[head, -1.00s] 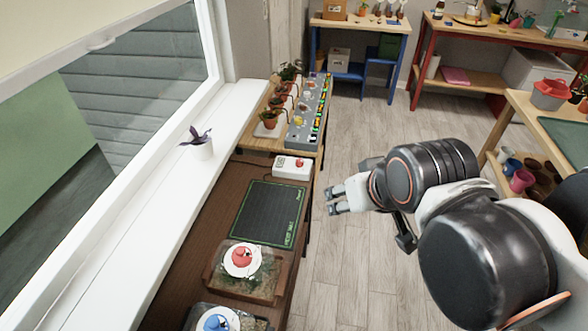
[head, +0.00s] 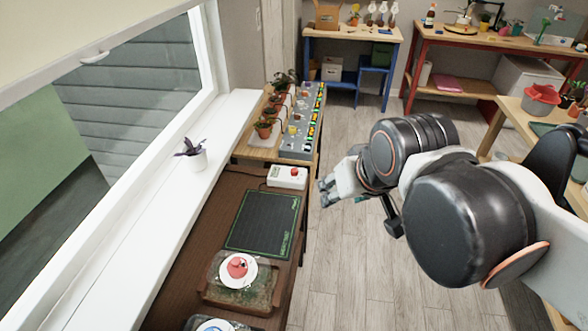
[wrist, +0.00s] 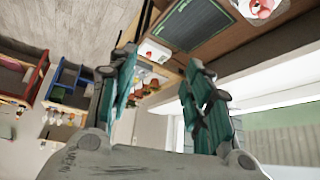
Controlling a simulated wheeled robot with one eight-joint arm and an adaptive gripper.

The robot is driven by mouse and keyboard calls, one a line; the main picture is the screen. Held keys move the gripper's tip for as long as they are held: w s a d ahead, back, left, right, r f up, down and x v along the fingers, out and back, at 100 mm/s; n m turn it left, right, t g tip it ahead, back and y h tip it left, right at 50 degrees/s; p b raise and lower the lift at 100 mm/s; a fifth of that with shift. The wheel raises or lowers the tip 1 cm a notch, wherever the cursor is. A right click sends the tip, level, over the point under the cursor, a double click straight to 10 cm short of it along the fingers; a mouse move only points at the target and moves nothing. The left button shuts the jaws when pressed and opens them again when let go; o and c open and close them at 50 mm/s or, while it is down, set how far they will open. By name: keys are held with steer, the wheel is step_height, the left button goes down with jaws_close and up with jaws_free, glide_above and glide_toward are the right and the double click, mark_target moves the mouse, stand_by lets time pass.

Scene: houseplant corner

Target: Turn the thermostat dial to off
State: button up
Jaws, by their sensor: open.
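A white box with a round red knob (head: 294,172), which looks like the thermostat and its dial, sits on the brown bench at the far end of the black mat (head: 263,222). The box (head: 281,182) also shows in the wrist view (wrist: 148,46), beyond the fingers. The knob's setting is too small to read. My gripper (head: 324,192) is open and empty, to the right of the box and apart from it, over the floor side of the bench. Its two teal-padded fingers show spread in the wrist view (wrist: 160,72).
A terrarium-like tray (head: 212,294) with a red-topped white dish stands nearer on the bench. Potted plants (head: 264,129) and a grey panel (head: 297,147) stand beyond the box. A white windowsill (head: 140,240) runs along the left. Clear floor (head: 345,255) lies right of the bench.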

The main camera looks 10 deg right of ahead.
steer(key=w+r+m+g, duration=0.1)
steer(key=w+r, duration=0.1)
steer(key=w, duration=0.5)
steer(key=w+r+m+g, duration=0.1)
steer(key=w+r, duration=0.2)
steer(key=w, duration=0.4)
steer(key=m+g, duration=0.5)
steer(key=m, duration=0.2)
glide_above(294, 170)
step_height(294, 170, down, 25)
step_height(294, 170, down, 14)
steer(key=b, duration=0.4)
steer(key=shift+c, duration=0.6)
steer(key=c, duration=1)
